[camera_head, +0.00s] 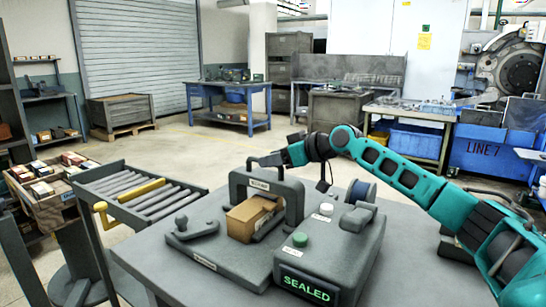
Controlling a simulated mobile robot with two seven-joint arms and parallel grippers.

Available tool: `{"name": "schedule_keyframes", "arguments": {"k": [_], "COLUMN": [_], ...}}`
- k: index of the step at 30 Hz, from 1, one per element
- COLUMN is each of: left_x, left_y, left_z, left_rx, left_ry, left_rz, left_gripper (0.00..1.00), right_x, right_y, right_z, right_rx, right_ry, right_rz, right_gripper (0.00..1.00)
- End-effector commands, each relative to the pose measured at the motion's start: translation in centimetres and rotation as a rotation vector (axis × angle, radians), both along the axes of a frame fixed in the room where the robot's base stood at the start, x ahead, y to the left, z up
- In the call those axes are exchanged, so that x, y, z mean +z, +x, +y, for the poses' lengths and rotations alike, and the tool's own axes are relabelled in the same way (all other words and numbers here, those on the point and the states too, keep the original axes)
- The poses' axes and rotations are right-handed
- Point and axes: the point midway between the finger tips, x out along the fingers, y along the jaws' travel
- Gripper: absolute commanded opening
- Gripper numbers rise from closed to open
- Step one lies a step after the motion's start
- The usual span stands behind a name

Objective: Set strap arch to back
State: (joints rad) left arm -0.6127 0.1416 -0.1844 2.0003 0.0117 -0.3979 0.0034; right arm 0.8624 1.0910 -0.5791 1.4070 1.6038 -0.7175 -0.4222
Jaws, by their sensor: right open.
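The strap arch (291,198) is a grey frame with a small label on its top bar. It stands upright on the grey machine base (222,255), over a brown cardboard box (240,221). My right gripper (264,161) is open just above and behind the top bar; I cannot tell if it touches the arch. My right arm comes in from the right.
The control box (345,250) has a green button, a white button and a lit "SEALED" display. A lever handle (182,223) lies left of the cardboard box. A roller conveyor (135,190) with a yellow bar stands left.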

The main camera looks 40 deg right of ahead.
Motion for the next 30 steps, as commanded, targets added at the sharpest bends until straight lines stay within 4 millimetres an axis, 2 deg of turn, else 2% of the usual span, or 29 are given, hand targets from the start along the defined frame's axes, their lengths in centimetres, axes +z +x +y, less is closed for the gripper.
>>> {"name": "schedule_keyframes", "arguments": {"k": [11, 24, 30], "left_x": [-0.12, -0.12, 0.00], "left_y": [-0.02, -0.03, 0.02], "left_z": [-0.07, 0.01, -0.02], "left_rx": [0.000, -0.006, -0.006], "left_ry": [-0.001, 0.005, 0.004], "left_rz": [0.003, 0.005, 0.002], "left_gripper": [0.43, 0.43, 0.43], "right_x": [-0.23, -0.22, -0.22], "right_y": [0.42, 0.39, 0.39], "right_z": [0.21, 0.20, 0.20], "right_rx": [0.000, 0.001, 0.001], "right_ry": [0.000, 0.000, 0.000], "right_rz": [0.001, 0.001, 0.001], "right_gripper": [0.42, 0.00, 0.00]}}
